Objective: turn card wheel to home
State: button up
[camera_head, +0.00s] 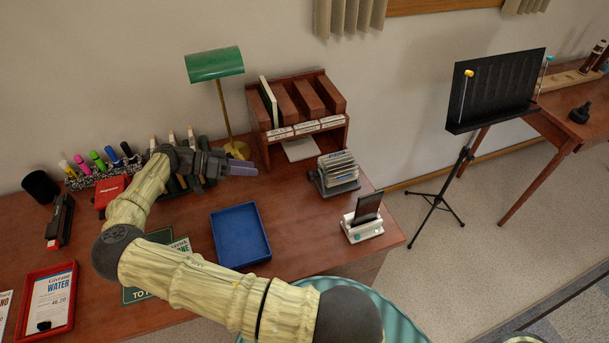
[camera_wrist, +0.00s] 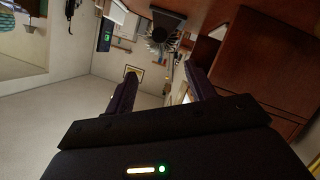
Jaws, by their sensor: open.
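The card wheel (camera_head: 338,171) is a small desk rotary file with pale fanned cards on a dark stand. It stands on the brown desk (camera_head: 290,207), right of centre and in front of the wooden letter rack. My gripper (camera_head: 243,169) is left of the wheel, above the desk, pointing right and apart from it. In the wrist view my gripper (camera_wrist: 160,78) is open, with nothing between its two fingers. A dark object with fanned slats (camera_wrist: 166,30) shows beyond the fingers there; I cannot tell whether it is the wheel.
The wooden letter rack (camera_head: 304,108) and green lamp (camera_head: 214,65) stand behind my gripper. A blue tray (camera_head: 240,236) lies in front of it. A white phone stand (camera_head: 362,231) is near the right desk edge. Bare desk lies between tray and wheel.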

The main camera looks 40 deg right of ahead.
aim_at(308, 175)
jog(key=shift+d, duration=0.1)
jog(key=p+x, duration=0.3)
jog(key=x, duration=1.4)
jog(key=shift+s+d+f, duration=0.1)
jog(key=shift+s+f, duration=0.05)
jog(key=shift+c, duration=0.4)
jog(key=c, duration=0.9)
jog(key=shift+o, duration=0.2)
